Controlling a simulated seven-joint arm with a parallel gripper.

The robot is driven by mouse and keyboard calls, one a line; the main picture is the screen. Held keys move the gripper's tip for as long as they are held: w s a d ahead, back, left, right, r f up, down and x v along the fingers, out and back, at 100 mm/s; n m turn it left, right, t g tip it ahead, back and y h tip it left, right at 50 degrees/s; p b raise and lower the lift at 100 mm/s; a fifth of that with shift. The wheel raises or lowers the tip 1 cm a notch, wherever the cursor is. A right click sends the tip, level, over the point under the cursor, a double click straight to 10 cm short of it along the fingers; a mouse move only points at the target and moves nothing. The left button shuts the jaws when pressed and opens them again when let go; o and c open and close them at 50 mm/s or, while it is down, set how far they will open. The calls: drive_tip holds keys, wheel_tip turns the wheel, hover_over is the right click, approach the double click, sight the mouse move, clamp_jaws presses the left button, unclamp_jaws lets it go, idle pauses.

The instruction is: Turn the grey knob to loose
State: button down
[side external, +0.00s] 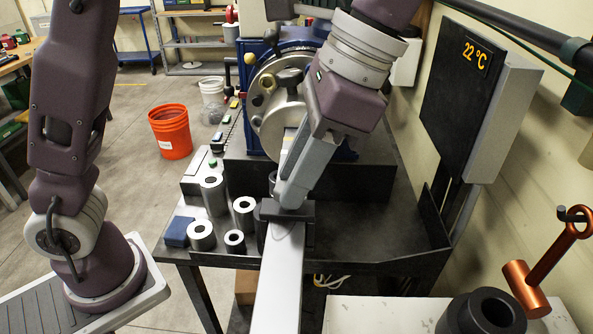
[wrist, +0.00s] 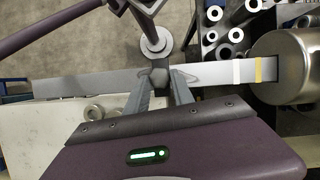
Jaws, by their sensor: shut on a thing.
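The grey knob (wrist: 158,82) is a small dark knob on the long grey bar (wrist: 75,84) in the wrist view. My gripper (wrist: 160,76) is shut on it, with one finger on each side. In the side view my gripper (side external: 287,203) reaches down to the bar (side external: 281,270) at a dark clamp-like block (side external: 269,211). The knob is hidden there behind my fingers. I cannot read any marking that shows the knob's turn.
The bar runs to a round metal drum (wrist: 296,68), past white and yellow bands. Several steel rings (side external: 201,235) and a blue block (side external: 177,232) stand left of the bar on the dark bench. A wall panel (side external: 463,85) and a copper-coloured hammer-like tool (side external: 527,288) are at right.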

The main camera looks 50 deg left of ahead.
drive_tip(key=shift+n+h, duration=0.3)
drive_tip(key=shift+n, duration=0.4)
drive_tip(key=c, duration=1.1)
unclamp_jaws()
drive_tip(key=shift+a, duration=0.1)
